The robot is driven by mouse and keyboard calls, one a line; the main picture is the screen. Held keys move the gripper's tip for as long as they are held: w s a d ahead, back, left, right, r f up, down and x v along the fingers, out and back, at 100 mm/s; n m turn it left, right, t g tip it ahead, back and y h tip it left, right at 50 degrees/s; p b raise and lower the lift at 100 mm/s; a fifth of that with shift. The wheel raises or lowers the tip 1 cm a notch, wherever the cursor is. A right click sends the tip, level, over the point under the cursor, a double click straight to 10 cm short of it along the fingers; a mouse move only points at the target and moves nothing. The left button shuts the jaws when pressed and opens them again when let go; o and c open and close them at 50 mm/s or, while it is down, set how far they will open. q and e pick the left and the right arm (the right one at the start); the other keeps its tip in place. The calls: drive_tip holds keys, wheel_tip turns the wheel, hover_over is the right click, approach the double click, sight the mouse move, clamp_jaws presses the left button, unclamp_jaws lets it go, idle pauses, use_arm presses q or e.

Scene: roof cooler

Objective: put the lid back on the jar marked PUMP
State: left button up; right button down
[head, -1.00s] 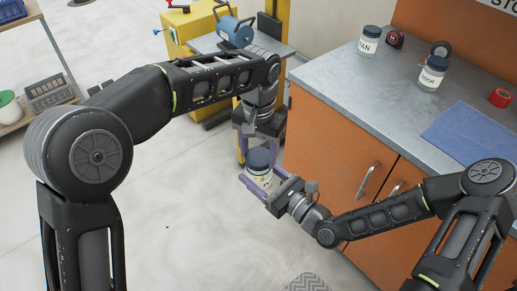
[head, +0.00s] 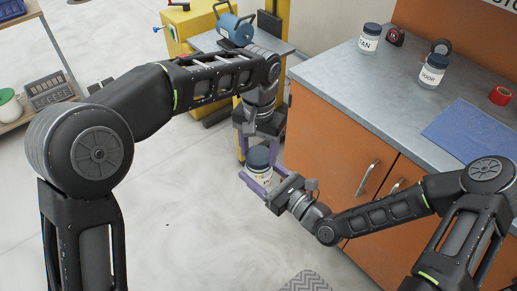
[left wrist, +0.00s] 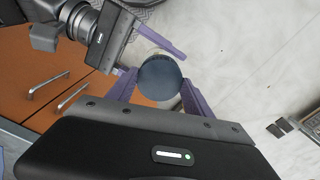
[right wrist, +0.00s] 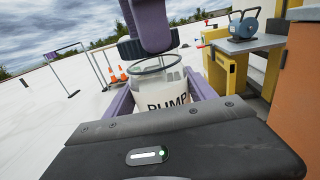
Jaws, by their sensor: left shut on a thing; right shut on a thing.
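The jar marked PUMP (head: 258,178) is clear, with a pale label, and my right gripper (head: 257,173) is shut around it in mid-air. Its open rim and the label show in the right wrist view (right wrist: 170,98). My left gripper (head: 259,147) is shut on the dark lid (head: 258,155), above the jar. In the left wrist view the lid (left wrist: 160,78) sits between the purple fingers and hides most of the jar. In the right wrist view the lid (right wrist: 131,48), partly behind a left finger, shows above the rim and apart from it.
The grey counter (head: 395,95) on the right has orange doors. On it stand jars marked FAN (head: 370,40) and DOOR (head: 432,72), red tape (head: 500,95) and a blue mat (head: 470,132). A blue machine (head: 236,30) stands on a yellow stand behind.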

use_arm(q)
drive_tip(key=shift+f, duration=0.3)
